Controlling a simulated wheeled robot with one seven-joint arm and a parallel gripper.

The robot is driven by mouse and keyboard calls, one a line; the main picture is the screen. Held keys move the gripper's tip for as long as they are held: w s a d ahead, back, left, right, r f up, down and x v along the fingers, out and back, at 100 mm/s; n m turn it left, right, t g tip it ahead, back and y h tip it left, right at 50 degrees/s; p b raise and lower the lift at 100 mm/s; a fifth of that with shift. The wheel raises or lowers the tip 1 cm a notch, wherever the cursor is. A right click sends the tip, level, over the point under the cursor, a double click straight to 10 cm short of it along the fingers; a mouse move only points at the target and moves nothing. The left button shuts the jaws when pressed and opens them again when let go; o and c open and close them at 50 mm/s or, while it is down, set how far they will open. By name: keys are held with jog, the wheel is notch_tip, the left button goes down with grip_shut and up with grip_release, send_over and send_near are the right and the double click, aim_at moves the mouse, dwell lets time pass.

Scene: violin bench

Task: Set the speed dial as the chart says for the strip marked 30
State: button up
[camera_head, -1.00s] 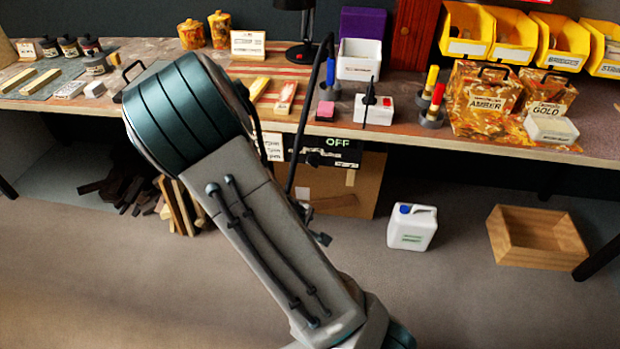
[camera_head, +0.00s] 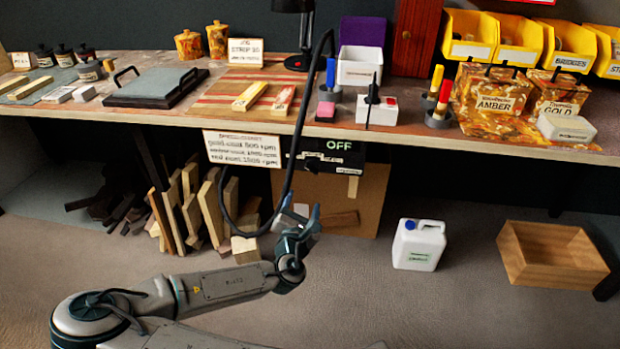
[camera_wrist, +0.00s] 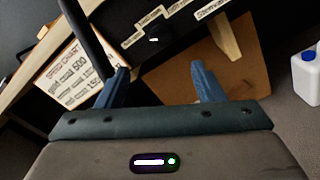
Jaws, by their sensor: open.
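The speed dial (camera_head: 312,165) is a dark knob on the black panel (camera_head: 352,160) under the bench edge; the green display reads OFF. In the wrist view the panel (camera_wrist: 185,35) carries several small labels, too small to read surely, and a white mark, perhaps the dial's pointer. The speed chart (camera_head: 241,150) hangs left of the panel; in the wrist view the chart (camera_wrist: 68,78) is partly readable, including "gold coat 500". A card (camera_head: 245,50) on the bench appears to read "STRIP 30". My gripper (camera_head: 301,208) is open and empty, below the panel and apart from it; its fingers (camera_wrist: 158,72) frame the brown board.
A black cable (camera_head: 296,150) loops down in front of the panel, close to my gripper. Wooden strips (camera_head: 251,96) lie on a striped board. AMBER (camera_head: 495,104) and GOLD (camera_head: 556,107) containers stand at right. A white jug (camera_head: 418,244) and wooden crate (camera_head: 550,254) are on the floor.

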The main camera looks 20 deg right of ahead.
aim_at(311, 170)
jog(key=b+x, duration=0.2)
jog(key=x, duration=1.1)
jog(key=shift+w+d+b, duration=0.1)
jog(key=shift+d+b, duration=0.05)
jog(key=shift+b, duration=0.15)
